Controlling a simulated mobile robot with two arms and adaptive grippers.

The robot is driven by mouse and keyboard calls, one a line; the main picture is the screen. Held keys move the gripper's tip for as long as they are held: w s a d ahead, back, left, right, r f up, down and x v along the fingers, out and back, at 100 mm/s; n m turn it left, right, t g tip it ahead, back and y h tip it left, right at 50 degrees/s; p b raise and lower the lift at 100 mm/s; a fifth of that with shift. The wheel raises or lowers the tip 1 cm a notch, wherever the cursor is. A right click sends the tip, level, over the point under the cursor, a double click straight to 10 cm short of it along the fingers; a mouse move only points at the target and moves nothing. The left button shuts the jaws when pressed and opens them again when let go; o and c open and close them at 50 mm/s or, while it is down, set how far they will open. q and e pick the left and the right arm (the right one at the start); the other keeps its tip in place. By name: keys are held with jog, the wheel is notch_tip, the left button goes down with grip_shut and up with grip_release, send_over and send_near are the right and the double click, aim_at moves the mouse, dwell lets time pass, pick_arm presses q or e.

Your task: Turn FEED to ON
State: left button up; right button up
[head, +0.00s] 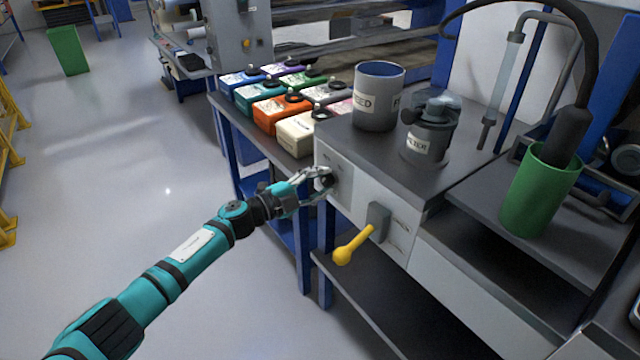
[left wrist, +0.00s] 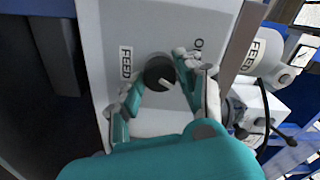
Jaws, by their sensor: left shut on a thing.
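The FEED knob is a round black knob (left wrist: 160,73) with a pale pointer mark, on a light grey panel (left wrist: 120,30). A FEED label (left wrist: 126,62) is beside it, and a partly hidden label starting with O (left wrist: 198,43) is near the left gripper's finger. In the head view the knob (head: 326,181) is mostly hidden by my left gripper (head: 322,180). My left gripper (left wrist: 158,90) is shut on the knob, with a finger on either side of it. My right gripper is not in view.
A yellow-handled lever (head: 352,246) sticks out of the same cabinet front, right of the knob. A grey FEED container (head: 378,100) and a FILTER pot (head: 428,145) stand on top. Several coloured boxes (head: 270,115) fill the bench behind. Open floor lies left.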

pick_arm(q)
jog(key=shift+f+m, duration=0.1)
jog(key=shift+m, duration=0.3)
jog(key=o, duration=1.1)
jog(key=shift+o, duration=0.2)
jog(key=v, duration=1.2)
